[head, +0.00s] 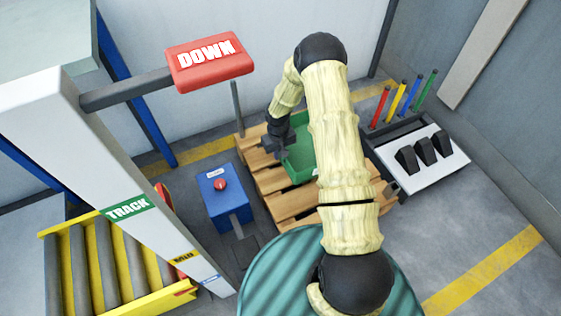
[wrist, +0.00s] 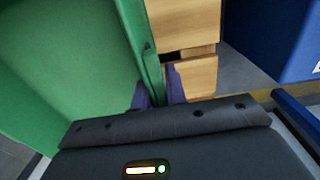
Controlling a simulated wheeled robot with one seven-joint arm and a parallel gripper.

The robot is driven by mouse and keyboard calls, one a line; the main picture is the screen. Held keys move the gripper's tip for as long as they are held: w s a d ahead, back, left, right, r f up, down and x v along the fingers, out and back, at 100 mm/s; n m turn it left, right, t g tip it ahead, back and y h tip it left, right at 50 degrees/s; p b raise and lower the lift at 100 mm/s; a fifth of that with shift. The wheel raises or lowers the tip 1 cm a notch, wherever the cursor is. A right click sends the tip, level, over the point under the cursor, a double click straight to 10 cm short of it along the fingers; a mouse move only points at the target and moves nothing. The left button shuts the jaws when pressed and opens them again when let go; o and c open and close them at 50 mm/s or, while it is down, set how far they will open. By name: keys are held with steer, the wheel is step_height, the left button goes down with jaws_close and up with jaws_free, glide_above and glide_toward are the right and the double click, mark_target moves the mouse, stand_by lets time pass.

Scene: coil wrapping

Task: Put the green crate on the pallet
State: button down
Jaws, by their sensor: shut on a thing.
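The green crate (head: 299,163) is over the wooden pallet (head: 292,203), partly hidden behind my arm in the head view. I cannot tell whether its base touches the planks. My gripper (head: 283,150) is at the crate's left side. In the wrist view my gripper (wrist: 160,92) is shut on the crate's wall, one finger on each side of it. The crate (wrist: 75,65) fills the left of that view, and pallet planks (wrist: 185,25) show beyond the wall.
A blue box with a red button (head: 220,195) stands left of the pallet. A red DOWN sign (head: 210,62) and white post (head: 95,165) are at left, near a roller conveyor (head: 105,265). A lever console (head: 415,160) with coloured rods stands right.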

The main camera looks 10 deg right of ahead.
step_height(320, 180, down, 5)
steer(key=b, duration=0.3)
steer(key=c, duration=1.4)
jaws_free()
steer(key=shift+c, duration=0.2)
steer(key=shift+r, duration=0.1)
step_height(320, 180, up, 12)
steer(key=p, duration=0.6)
steer(key=shift+a, duration=0.15)
